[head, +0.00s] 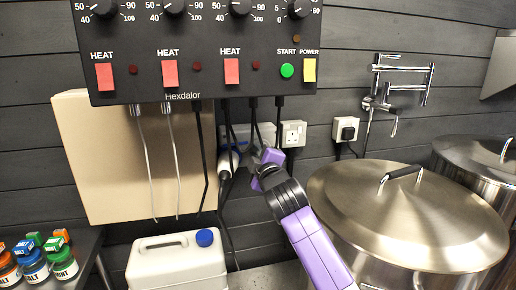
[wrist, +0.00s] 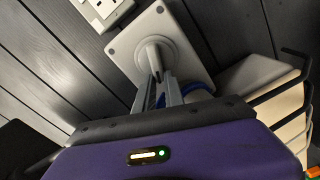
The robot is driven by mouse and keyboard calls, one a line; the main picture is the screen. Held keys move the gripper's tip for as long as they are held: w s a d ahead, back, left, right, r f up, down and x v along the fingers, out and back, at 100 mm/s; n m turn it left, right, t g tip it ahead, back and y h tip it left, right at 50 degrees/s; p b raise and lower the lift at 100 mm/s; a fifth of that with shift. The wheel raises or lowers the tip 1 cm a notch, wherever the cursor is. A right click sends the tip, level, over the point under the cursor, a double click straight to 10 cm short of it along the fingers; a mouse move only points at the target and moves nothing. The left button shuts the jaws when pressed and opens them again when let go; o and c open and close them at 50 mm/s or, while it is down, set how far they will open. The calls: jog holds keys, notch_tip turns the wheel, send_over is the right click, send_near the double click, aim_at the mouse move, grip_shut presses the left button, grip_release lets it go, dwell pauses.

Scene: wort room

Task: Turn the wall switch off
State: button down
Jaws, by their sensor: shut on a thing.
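The wall switch is a grey plate (wrist: 184,50) with a round knob (wrist: 154,54) in the middle, close ahead in the wrist view. My gripper (wrist: 160,88) has its two narrow fingers close together at the knob, shut on it. In the head view my purple gripper (head: 266,165) is at the wall below the control panel, left of a white socket. A grey plate (head: 262,131) shows there behind hanging cables. The finger contact is hidden in that view. The knob's exact angle and any markings are hard to read.
A white socket (wrist: 97,10) sits beside the switch. The black control panel (head: 205,85) hangs above, with cables below it. A white jerrycan (head: 178,266) with a blue cap stands below left. A large lidded steel pot (head: 410,225) stands close on the right of my arm.

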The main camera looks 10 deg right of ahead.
jog(key=shift+a+f+n+p, duration=0.15)
jog(key=shift+n+p, duration=0.15)
jog(key=shift+n, duration=0.45)
jog(key=shift+d+f+n+p, duration=0.15)
jog(key=shift+n+p, duration=0.2)
jog(key=shift+n, duration=0.45)
jog(key=shift+a+f+n+p, duration=0.15)
jog(key=shift+n+p, duration=0.15)
jog(key=shift+n, duration=0.45)
jog(key=shift+f, duration=0.1)
jog(key=c, duration=1.4)
grip_release()
jog(key=shift+c, duration=0.2)
jog(key=s, duration=0.7)
jog(key=shift+s, duration=0.4)
